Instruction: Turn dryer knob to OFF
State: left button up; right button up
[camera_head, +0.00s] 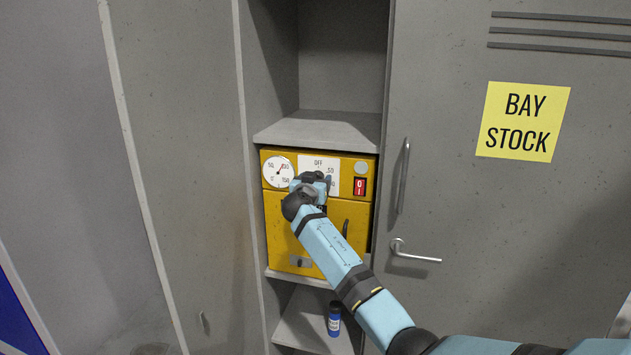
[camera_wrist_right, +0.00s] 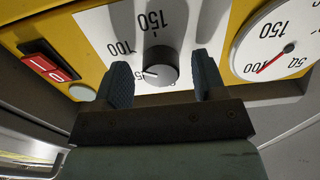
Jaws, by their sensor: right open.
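The yellow dryer (camera_head: 283,208) sits on a shelf in an open locker bay. Its white dial plate (camera_head: 319,163) shows OFF at the top. In the head view my right gripper covers the knob. In the right wrist view, the dark round knob (camera_wrist_right: 157,68) shows with a grey face. Its white mark points left in that inverted picture, below the 100 label. My right gripper (camera_head: 313,180) is open at the panel, with one finger on each side of the knob and gaps visible. My left gripper is out of view.
A round gauge with a red needle (camera_head: 278,171) is beside the dial plate. A red switch (camera_head: 360,186) is on its other side. A blue bottle (camera_head: 334,320) stands on the lower shelf. The upper shelf (camera_head: 320,128) is empty. A locker door marked BAY STOCK (camera_head: 523,121) stands right.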

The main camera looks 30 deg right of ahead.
jog(key=c, duration=0.9)
